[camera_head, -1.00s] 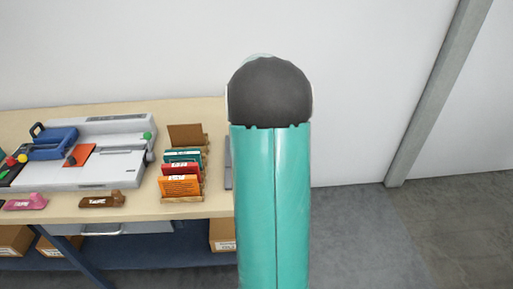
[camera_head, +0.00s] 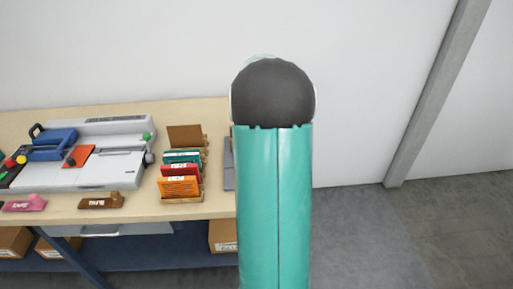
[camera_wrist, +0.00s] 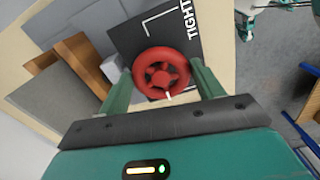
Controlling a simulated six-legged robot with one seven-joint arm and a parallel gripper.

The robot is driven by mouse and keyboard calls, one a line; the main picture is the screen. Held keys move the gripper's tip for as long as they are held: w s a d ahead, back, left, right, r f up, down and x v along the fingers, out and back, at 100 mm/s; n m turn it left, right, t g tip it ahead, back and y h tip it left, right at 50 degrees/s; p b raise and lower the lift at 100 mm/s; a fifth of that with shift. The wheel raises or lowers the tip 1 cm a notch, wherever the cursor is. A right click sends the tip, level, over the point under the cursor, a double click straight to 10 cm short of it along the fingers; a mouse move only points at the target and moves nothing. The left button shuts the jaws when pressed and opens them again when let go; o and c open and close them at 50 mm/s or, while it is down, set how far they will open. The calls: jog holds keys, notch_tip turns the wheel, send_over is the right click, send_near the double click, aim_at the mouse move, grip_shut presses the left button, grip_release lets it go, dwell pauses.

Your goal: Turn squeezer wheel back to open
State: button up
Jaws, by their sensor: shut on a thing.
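The squeezer wheel (camera_wrist: 161,73) is red and spoked, and shows in the wrist view over a dark plate (camera_wrist: 125,38) with the white word "TIGHT" and a white line mark. My gripper (camera_wrist: 165,84) has its two green fingers on either side of the wheel, shut on its rim. The lower rim lies between the fingers. In the head view my green arm hides the wheel and the gripper.
On the bench (camera_head: 125,208) stand a grey machine (camera_head: 105,172) with a blue part, a rack of coloured packets (camera_head: 180,187), and pink (camera_head: 25,203) and brown (camera_head: 101,202) tape dispensers. Boxes sit on the shelf below. Floor at right is clear.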

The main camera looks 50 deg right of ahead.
dwell(0.3)
jog(key=o, duration=1)
notch_tip(320, 180, up, 14)
jog(key=shift+f, duration=0.1)
